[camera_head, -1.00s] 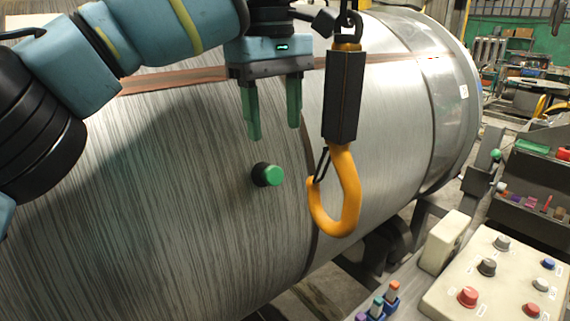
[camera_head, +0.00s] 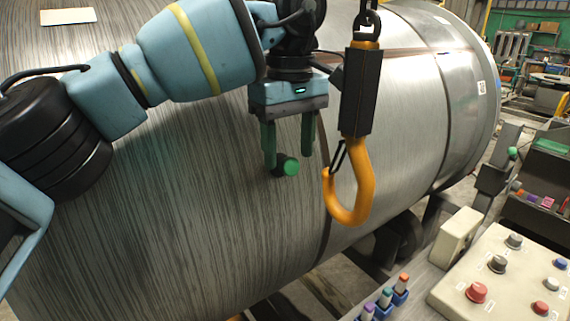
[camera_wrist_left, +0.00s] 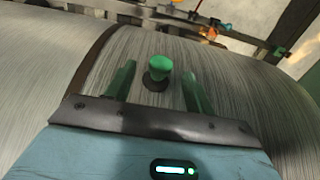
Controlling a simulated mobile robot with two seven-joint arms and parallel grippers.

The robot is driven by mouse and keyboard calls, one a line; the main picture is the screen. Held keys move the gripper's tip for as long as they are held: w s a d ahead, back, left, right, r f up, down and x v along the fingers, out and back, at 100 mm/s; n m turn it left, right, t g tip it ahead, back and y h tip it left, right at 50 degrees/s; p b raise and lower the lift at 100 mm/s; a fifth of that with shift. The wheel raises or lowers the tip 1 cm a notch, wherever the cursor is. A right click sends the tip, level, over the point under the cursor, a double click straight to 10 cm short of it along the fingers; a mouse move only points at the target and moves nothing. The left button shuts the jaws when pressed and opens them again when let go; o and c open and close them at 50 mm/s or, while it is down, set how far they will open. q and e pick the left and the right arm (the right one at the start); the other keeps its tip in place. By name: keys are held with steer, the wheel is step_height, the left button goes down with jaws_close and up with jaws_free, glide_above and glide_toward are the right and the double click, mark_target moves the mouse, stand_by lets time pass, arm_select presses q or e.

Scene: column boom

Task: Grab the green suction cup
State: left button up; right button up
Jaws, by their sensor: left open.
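The green suction cup (camera_head: 288,166) has a green knob and a dark base and sits on the side of the large grey metal cylinder (camera_head: 200,220). My left gripper (camera_head: 288,160) is open, with its two green fingers pointing down over the cup. In the head view the left finger partly overlaps the cup's dark base. In the left wrist view the cup (camera_wrist_left: 158,72) shows between the fingertips, just beyond them, with nothing gripped. I cannot tell whether a finger touches it. My right gripper is not in view.
An orange crane hook (camera_head: 352,190) with a black block hangs from a chain close to the right of my left gripper. A control box (camera_head: 505,285) with several knobs stands at the lower right. Small coloured-top items (camera_head: 385,300) stand beside it.

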arm_select(q)
steer(key=shift+f, duration=1.1)
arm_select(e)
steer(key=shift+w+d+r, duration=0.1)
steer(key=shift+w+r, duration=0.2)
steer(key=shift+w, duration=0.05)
arm_select(q)
steer(key=c, duration=1)
steer(key=shift+c, duration=0.2)
steer(key=shift+r, duration=0.15)
steer(key=shift+w+r, duration=0.15)
steer(key=shift+r, duration=0.4)
step_height(320, 180, up, 6)
steer(key=shift+r+b, duration=0.2)
steer(key=shift+b, duration=0.4)
steer(key=shift+r, duration=1.15)
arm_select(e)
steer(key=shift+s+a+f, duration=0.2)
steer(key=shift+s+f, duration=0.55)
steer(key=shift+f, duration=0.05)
